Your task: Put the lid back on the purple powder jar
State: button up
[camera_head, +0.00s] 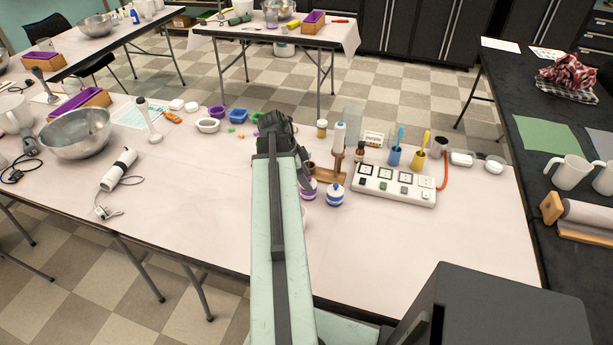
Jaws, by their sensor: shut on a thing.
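A purple-and-white striped jar (309,191) stands in the middle of the near table, just right of my arm. My arm and gripper hide part of it, so I cannot tell whether its top is bare. My gripper (302,172) is beyond the arm's end, close to this jar, and mostly hidden by my own links. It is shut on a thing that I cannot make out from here. No loose lid shows clearly. A blue-and-white striped jar (335,195) with a rounded top stands just right of the purple one.
A wooden stand (328,173) with a white bottle (339,138) is close behind the jars. A white panel (394,185) with several squares lies to the right. Blue (394,156) and yellow (418,159) cups stand behind it. The table's front right is clear.

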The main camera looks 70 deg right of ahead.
dwell(0.3)
jog(key=o, duration=1.4)
jog(key=o, duration=0.5)
jog(key=shift+c, duration=0.2)
notch_tip(320, 180, up, 7)
jog(key=p, duration=0.7)
grip_shut()
